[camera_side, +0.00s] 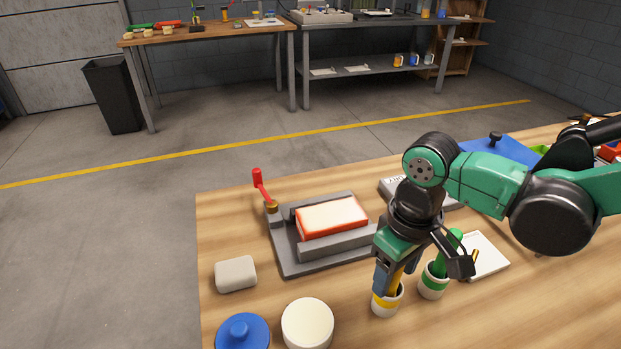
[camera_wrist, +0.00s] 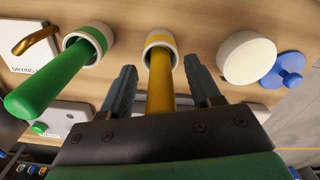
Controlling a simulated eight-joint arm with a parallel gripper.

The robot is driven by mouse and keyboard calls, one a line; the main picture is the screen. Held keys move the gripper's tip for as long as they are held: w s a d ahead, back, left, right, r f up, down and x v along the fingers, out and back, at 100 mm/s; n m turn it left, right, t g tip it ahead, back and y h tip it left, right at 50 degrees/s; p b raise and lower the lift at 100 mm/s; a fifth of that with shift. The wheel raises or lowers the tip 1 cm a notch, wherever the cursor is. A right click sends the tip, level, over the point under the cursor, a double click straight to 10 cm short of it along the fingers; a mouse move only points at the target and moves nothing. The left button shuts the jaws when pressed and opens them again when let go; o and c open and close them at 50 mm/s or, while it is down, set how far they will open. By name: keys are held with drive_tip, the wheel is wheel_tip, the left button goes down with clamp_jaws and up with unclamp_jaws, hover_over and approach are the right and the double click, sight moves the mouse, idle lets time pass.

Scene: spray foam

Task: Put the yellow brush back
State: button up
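The yellow brush (camera_wrist: 160,82) stands in a white cup with a yellow band (camera_wrist: 159,40). Only its handle shows; its lower end is hidden in the cup. In the side view the yellow handle (camera_side: 396,281) rises from the yellow-banded cup (camera_side: 386,303), partly covered by my gripper (camera_side: 421,277). My gripper is open above the cup. In the wrist view its two fingers (camera_wrist: 161,68) are on either side of the yellow handle, with a visible gap on each side.
A green brush (camera_side: 441,258) stands in a green-banded cup (camera_side: 432,284) close beside. A white drying plate (camera_side: 485,255) with a gold piece lies behind it.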

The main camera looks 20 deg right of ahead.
wheel_tip(320, 180, up, 12)
drive_tip(key=shift+d, duration=0.4)
drive_tip(key=d+f+m+t, duration=0.3)
drive_tip(key=d+t, duration=0.4)
drive_tip(key=d, duration=0.6)
drive_tip(key=shift+w+d+f+m, duration=0.2)
drive_tip(key=shift+d+f+m, duration=0.15)
drive_tip(key=shift+f, duration=0.45)
